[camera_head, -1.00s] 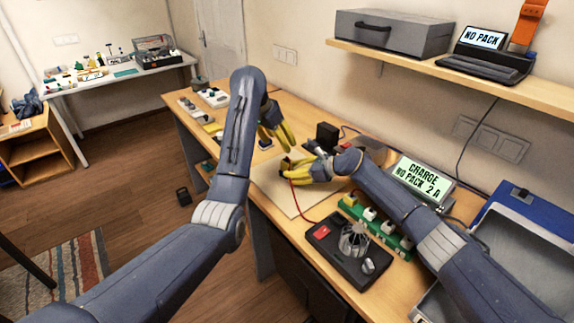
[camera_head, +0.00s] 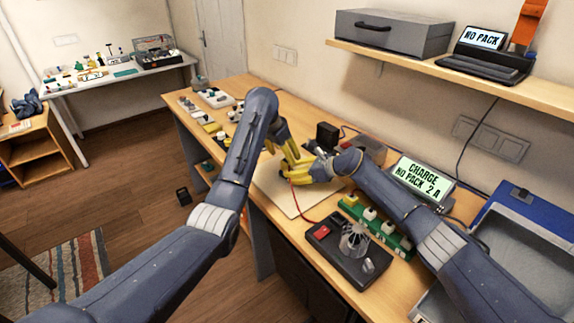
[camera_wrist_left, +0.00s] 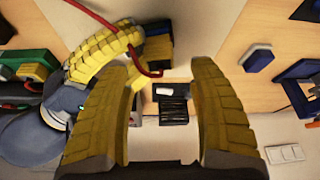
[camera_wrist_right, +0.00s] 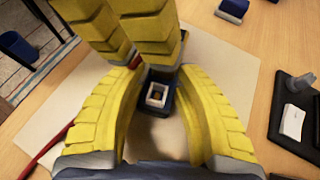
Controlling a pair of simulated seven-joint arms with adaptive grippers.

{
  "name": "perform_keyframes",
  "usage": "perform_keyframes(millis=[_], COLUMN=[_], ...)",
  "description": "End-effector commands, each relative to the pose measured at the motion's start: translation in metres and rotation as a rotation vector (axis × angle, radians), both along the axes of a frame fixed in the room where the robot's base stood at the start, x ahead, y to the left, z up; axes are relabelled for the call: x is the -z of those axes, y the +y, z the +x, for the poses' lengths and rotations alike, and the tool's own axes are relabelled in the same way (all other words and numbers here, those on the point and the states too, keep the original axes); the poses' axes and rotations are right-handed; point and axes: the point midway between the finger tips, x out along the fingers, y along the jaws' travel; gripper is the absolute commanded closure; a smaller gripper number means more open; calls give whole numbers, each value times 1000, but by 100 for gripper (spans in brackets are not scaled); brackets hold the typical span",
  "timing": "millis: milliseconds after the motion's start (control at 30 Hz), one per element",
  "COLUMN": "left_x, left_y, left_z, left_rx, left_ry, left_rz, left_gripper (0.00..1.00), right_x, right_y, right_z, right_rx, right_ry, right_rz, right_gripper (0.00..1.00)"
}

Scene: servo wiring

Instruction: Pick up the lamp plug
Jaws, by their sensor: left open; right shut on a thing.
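My right gripper (camera_head: 293,174) is over the pale mat (camera_head: 277,195). In the right wrist view, a small dark blue block with a white-rimmed socket (camera_wrist_right: 157,97) sits between its fingertips (camera_wrist_right: 160,85). My left gripper (camera_head: 296,158) is open just beside the right one; its two fingers stand apart in the left wrist view (camera_wrist_left: 162,72). A red cable (camera_wrist_left: 98,18) runs by the right gripper's fingers. The left fingers partly cover the held block in the right wrist view. I cannot tell which part is the lamp plug.
A charger display (camera_head: 420,180) and a black box (camera_head: 327,135) stand behind. Small parts lie at the far left of the bench.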

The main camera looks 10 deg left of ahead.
Motion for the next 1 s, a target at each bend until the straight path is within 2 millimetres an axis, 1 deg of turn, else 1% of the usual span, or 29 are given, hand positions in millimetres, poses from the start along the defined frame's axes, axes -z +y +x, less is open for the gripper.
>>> perform_keyframes(millis=[100,333,500,700,733,1000], left_x=[14,36,41,41,41,41], left_y=[-4,-10,-11,-11,-11,-11], left_z=[4,12,15,15,15,15], left_rx=[0,0,1,1,1,0], left_ry=[4,2,0,0,0,0], left_rz=[2,0,0,0,0,0], left_gripper=[40,40,40,40,38,70], right_x=[0,0,0,0,0,0], right_y=[0,0,0,0,0,0], right_z=[0,0,0,0,0,0], right_rx=[0,0,0,0,0,0], right_ry=[0,0,0,0,0,0], right_rz=[0,0,0,0,0,0], right_gripper=[83,83,83,83,83,83])
